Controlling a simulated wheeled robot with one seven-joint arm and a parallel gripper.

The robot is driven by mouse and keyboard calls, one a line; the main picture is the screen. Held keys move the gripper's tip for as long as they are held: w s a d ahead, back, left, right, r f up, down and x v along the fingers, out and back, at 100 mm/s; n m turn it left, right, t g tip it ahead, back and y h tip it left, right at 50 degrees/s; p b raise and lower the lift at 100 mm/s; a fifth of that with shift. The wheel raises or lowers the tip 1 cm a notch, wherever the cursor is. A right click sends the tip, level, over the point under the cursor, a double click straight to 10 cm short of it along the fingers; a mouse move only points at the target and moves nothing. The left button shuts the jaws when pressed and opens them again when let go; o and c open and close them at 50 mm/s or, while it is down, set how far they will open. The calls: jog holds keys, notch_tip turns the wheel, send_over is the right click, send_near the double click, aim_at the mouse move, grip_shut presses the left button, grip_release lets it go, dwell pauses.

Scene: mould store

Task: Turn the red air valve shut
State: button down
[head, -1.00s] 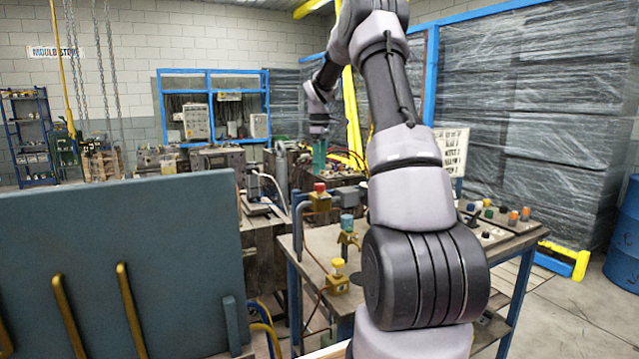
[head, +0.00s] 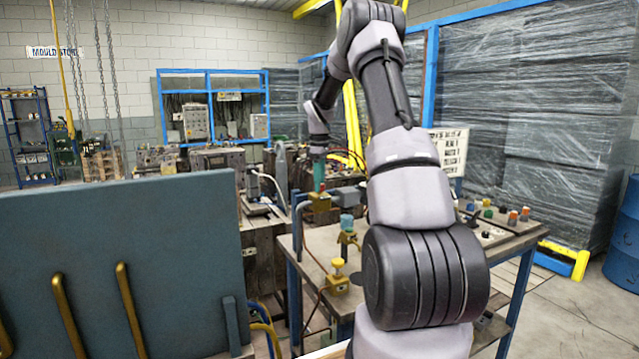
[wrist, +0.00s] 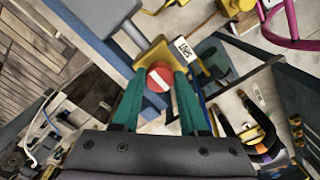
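The red air valve has a round red knob (wrist: 160,77) with a white bar across its face, seen in the wrist view. It sits on a yellow body (head: 319,203), which shows in the head view beside the table's left edge. My gripper (head: 319,184) points down onto it with green fingers. In the wrist view my gripper (wrist: 160,84) is open, with one finger on each side of the red knob. The gaps are narrow, and I cannot tell whether either finger touches it.
A blue-topped valve (head: 347,224) and a yellow-topped valve (head: 338,268) stand nearer on the table (head: 400,215). A grey pipe (head: 298,225) rises just left of the red valve. A large blue-grey panel (head: 120,260) fills the left front. Coloured knobs (head: 512,216) lie at right.

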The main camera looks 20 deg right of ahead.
jog(key=shift+m, duration=0.4)
jog(key=m, duration=0.3)
jog(key=shift+m, duration=0.4)
jog(key=m, duration=1.3)
jog(key=shift+m, duration=0.3)
jog(key=shift+c, duration=2.2)
grip_release()
